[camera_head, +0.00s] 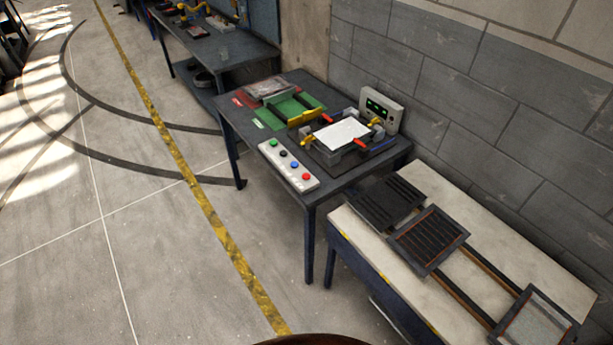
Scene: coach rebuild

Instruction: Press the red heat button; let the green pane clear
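A white button panel (297,179) lies at the front edge of the dark table. It carries a green, a black, a blue and a red button (306,177); the red one is nearest the right end. A fixture (350,156) with yellow and red clamps stands behind it and holds a flat white pane (341,134). The pane looks white, not green. A grey box with a green-lit display (377,107) stands behind the fixture by the wall. Neither of my grippers is in view.
Green and red mats (270,119) lie left of the fixture on the dark table (260,151). A pale bench (352,236) with dark framed panels (428,240) stands at the right. A grey block wall closes the back. The floor at left is clear, with a yellow stripe (185,174).

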